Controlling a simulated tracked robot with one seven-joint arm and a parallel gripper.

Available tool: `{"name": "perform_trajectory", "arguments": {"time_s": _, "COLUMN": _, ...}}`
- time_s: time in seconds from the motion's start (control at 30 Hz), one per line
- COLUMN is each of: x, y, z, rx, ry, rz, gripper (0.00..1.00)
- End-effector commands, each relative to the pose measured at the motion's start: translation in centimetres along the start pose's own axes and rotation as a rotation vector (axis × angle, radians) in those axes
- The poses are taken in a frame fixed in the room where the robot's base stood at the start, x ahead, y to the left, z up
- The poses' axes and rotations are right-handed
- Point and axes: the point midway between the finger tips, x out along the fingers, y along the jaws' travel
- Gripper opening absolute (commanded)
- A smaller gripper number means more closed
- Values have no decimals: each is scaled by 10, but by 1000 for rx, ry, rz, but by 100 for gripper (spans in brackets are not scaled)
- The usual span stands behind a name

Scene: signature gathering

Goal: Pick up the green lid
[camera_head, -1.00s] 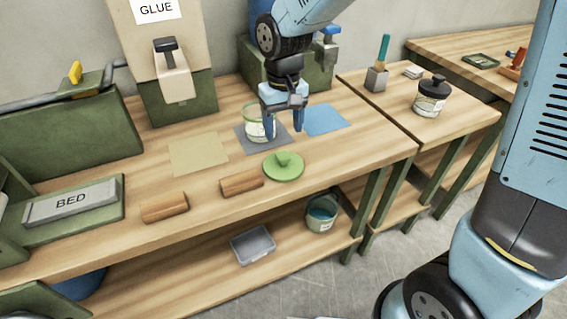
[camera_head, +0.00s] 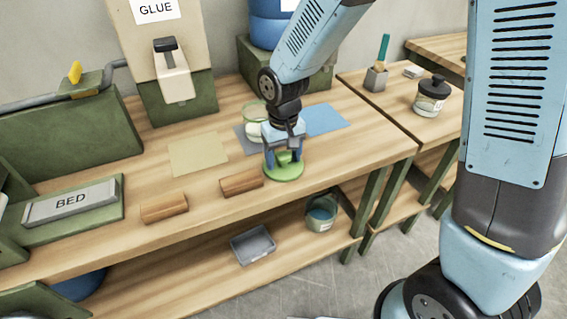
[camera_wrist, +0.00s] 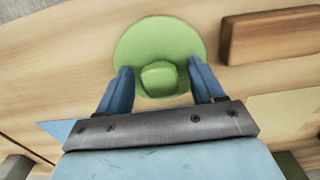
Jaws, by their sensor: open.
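The green lid (camera_head: 284,174) lies flat on the workbench near its front edge, with its raised knob up. In the wrist view the lid (camera_wrist: 150,42) shows as a round green disc, and its knob (camera_wrist: 159,77) sits between my two blue fingers. My gripper (camera_head: 284,166) is directly over the lid, pointing down, with its fingers on either side of the knob. The wrist view shows my gripper (camera_wrist: 165,82) open, with a gap between each finger and the knob. Behind my gripper a glass jar (camera_head: 254,112) stands on a grey mat, partly hidden.
Two wooden blocks lie left of the lid, the nearer one (camera_head: 241,183) close beside it. A blue mat (camera_head: 326,120) and a tan mat (camera_head: 198,153) lie behind. A dark-lidded jar (camera_head: 431,98) stands on the right bench. The bench front between the blocks and edge is clear.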

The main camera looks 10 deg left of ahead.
Motion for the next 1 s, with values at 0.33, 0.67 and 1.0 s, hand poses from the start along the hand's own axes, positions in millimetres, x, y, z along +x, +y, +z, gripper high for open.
{"name": "perform_trajectory", "arguments": {"time_s": 0.33, "x": 0, "y": 0, "z": 0, "rx": -1, "ry": 0, "rz": 0, "gripper": 48}}
{"name": "perform_trajectory", "arguments": {"time_s": 0.67, "x": 0, "y": 0, "z": 0, "rx": -1, "ry": 0, "rz": 0, "gripper": 17}}
{"name": "perform_trajectory", "arguments": {"time_s": 1.0, "x": -2, "y": -1, "z": 0, "rx": -2, "ry": 1, "rz": 0, "gripper": 10}}
